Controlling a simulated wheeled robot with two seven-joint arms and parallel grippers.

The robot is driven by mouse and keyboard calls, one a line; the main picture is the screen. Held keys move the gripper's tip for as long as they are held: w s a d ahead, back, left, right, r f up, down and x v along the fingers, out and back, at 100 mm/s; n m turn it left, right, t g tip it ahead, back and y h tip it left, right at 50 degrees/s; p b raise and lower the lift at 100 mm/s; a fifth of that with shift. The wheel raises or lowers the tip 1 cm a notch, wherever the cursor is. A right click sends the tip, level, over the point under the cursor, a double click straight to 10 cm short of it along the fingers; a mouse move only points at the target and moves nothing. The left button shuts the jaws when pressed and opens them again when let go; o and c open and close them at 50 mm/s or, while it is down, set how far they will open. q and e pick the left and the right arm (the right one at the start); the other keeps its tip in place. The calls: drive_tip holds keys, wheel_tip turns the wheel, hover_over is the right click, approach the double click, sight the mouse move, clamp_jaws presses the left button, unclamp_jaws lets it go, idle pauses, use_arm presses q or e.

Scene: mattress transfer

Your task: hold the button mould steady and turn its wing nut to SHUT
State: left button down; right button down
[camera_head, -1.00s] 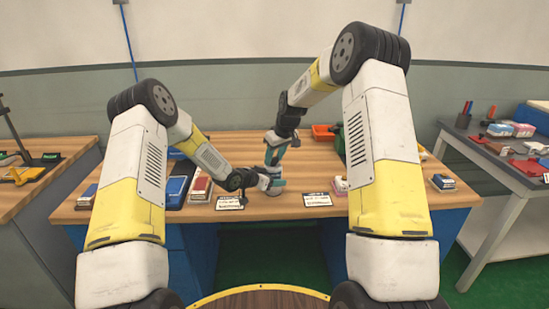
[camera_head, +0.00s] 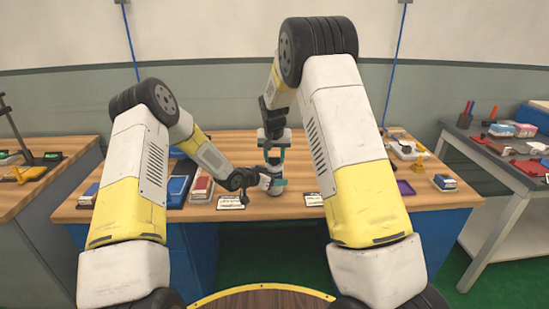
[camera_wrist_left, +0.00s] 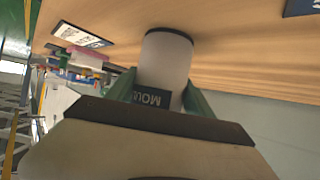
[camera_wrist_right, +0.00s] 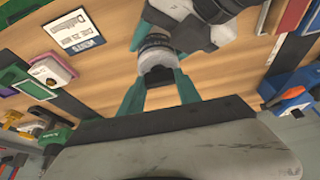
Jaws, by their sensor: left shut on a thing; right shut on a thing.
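The button mould (camera_wrist_left: 166,60) is a pale upright cylinder with a dark label, partly readable as "MOU". It stands near the table's front edge, mostly hidden by my grippers in the head view (camera_head: 276,191). My left gripper (camera_wrist_left: 158,98) is shut on its side, coming in level from the left. My right gripper (camera_head: 274,170) points down from above and is shut on the top of the mould, where the wing nut is. In the right wrist view the mould's top (camera_wrist_right: 157,52) shows a dark ring between the green fingers. The wing nut's wings and any SHUT mark cannot be made out.
Printed cards (camera_head: 231,202) and (camera_head: 313,199) lie either side of the mould. Blue and red boxes (camera_head: 200,189) stand to the left. A purple tray (camera_head: 405,188) and another box (camera_head: 444,182) are to the right. Side tables flank the wooden table (camera_head: 345,203).

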drive_tip(key=shift+w, duration=0.1)
idle(0.4)
drive_tip(key=c, duration=0.8)
unclamp_jaws()
drive_tip(key=shift+c, duration=0.2)
use_arm(q)
drive_tip(key=shift+r, duration=0.1)
use_arm(e)
drive_tip(key=v, duration=1.2)
use_arm(q)
drive_tip(key=shift+c, duration=1.5)
unclamp_jaws()
